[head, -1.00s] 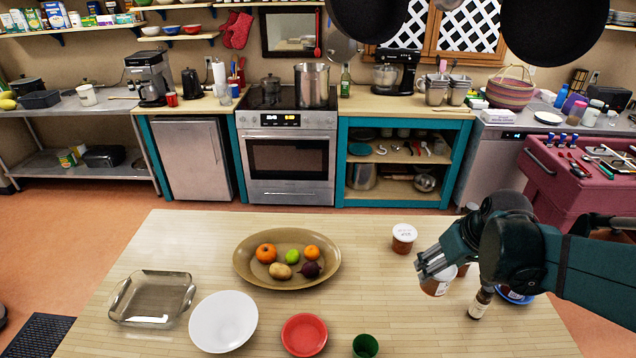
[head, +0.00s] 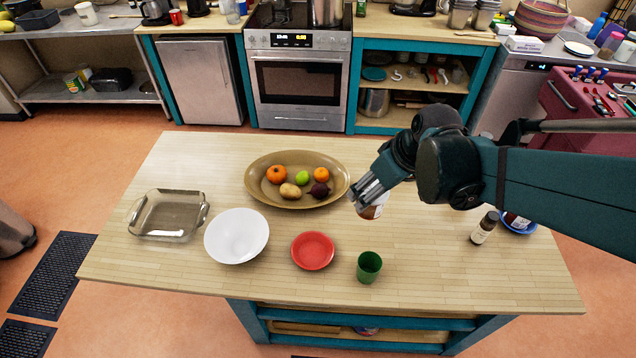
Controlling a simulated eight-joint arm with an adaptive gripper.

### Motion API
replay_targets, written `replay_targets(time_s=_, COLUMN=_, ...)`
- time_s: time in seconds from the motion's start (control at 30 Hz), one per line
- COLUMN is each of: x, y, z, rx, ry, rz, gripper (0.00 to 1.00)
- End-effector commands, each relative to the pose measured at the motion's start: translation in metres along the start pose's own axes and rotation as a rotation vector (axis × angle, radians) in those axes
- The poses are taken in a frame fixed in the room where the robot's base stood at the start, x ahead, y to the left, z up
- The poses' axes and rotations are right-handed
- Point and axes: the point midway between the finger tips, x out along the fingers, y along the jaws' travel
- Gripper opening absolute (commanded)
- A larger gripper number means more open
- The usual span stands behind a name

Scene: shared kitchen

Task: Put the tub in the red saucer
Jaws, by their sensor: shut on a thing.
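My gripper (head: 368,197) is shut on a brown tub (head: 374,209) with a pale label, right of the fruit platter in the head view. It appears to hold the tub above the table, though the height is hard to judge. The fingers cover part of the tub. The red saucer (head: 313,250) lies empty on the table, below and to the left of my gripper in the picture.
A green cup (head: 369,267) stands right of the saucer. A white bowl (head: 237,236) and glass dish (head: 168,216) lie left. The fruit platter (head: 258,192) is behind the saucer.

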Motion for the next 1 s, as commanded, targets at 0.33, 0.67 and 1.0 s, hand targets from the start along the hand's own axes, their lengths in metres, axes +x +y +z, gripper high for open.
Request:
replay_targets(time_s=0.33, x=0.010, y=-0.066, z=-0.026, rx=-0.158, ry=0.003, rz=-0.065, gripper=0.35)
replay_targets(time_s=0.67, x=0.016, y=-0.123, z=-0.040, rx=-0.292, ry=0.005, rz=-0.119, gripper=0.35)
replay_targets(time_s=1.0, x=0.021, y=-0.158, z=-0.045, rx=-0.371, ry=0.008, rz=-0.152, gripper=0.35)
